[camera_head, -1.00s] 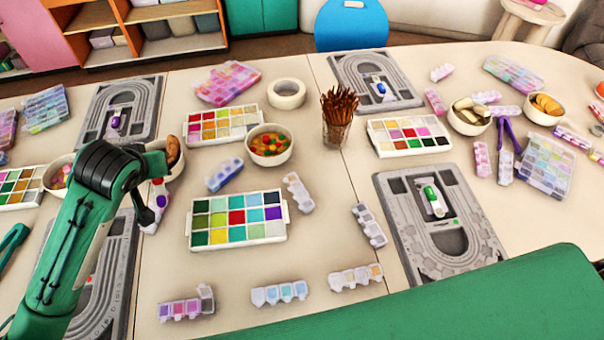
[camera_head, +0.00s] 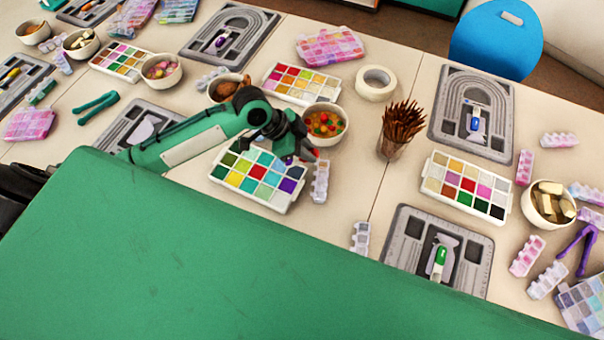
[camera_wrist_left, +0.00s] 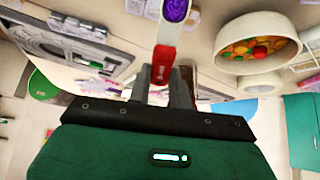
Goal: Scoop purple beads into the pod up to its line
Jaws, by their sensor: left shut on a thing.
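My left gripper (camera_head: 298,143) is shut on a red-handled scoop (camera_wrist_left: 165,62), best seen in the left wrist view. The scoop's pale bowl end points away from the fingers and has a purple oval (camera_wrist_left: 175,10) in it, which looks like purple beads. In the head view the gripper is above the far right part of the bead tray (camera_head: 272,204), whose sections are green, teal, red, blue and purple. A clear pod strip (camera_head: 320,183) lies just right of that tray. Its fill line is too small to see. My right gripper is out of view.
A white bowl (camera_head: 342,140) of colourful pieces stands close behind the gripper; it also shows in the wrist view (camera_wrist_left: 262,66). A cup of brown sticks (camera_head: 393,148) stands to the right. Grey boards (camera_head: 478,282), another bead tray (camera_head: 510,205) and several pod strips lie around.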

